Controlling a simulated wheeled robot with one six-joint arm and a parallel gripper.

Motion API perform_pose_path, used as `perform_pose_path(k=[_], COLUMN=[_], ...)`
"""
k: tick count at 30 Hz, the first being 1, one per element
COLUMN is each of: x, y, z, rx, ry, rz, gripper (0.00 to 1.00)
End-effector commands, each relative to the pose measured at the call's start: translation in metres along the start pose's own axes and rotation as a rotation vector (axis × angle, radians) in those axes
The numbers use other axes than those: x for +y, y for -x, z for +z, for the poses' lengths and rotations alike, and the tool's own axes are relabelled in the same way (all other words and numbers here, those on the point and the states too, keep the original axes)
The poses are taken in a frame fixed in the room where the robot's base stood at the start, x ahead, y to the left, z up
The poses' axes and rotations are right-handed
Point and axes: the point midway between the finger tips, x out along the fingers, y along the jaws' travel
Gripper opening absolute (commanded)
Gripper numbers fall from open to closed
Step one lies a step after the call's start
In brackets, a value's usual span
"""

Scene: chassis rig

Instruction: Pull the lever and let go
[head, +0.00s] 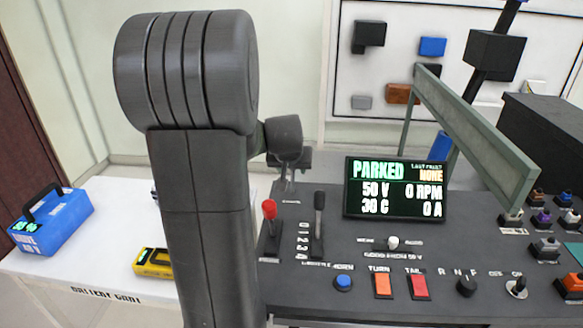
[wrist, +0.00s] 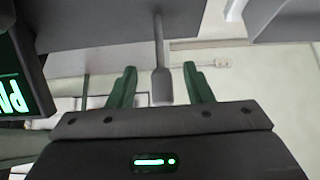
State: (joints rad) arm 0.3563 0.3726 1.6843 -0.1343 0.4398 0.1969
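A black-handled lever (head: 319,200) stands upright on the dark console, in a slot beside a column of numbers. To its left is a shorter lever with a red knob (head: 269,210). In the wrist view, which is upside down, a dark grey lever grip (wrist: 161,86) on a thin stem appears between my fingers. It looks like the black-handled lever. My gripper (wrist: 161,76) is open, with a green finger on each side of the grip and clear gaps. In the head view my gripper (head: 287,182) is small and partly hidden behind my arm; contact is not visible.
A screen (head: 396,187) reads PARKED, 0 RPM. Several switches and knobs line the console, with a blue button (head: 344,282) near the front. A grey-green bar (head: 475,135) slants over the right side. A white cart (head: 105,235) holds a blue box (head: 52,222) and a yellow device (head: 153,263).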

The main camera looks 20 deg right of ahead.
Motion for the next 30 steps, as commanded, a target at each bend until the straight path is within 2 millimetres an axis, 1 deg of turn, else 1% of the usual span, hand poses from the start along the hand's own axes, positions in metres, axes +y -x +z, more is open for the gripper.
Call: perform_pose_path(k=[6,8,11,24,30], x=[0.0,0.0,0.0,0.0,0.0], y=[0.003,0.007,0.018,0.102,0.128], z=[-0.001,-0.002,-0.002,-0.002,-0.001], rx=[0.003,0.004,0.006,0.006,0.003], ry=[0.0,0.0,0.0,0.001,0.001], rz=[0.0,0.0,0.0,-0.001,-0.001], gripper=[0.46,0.46,0.46,0.46,0.46])
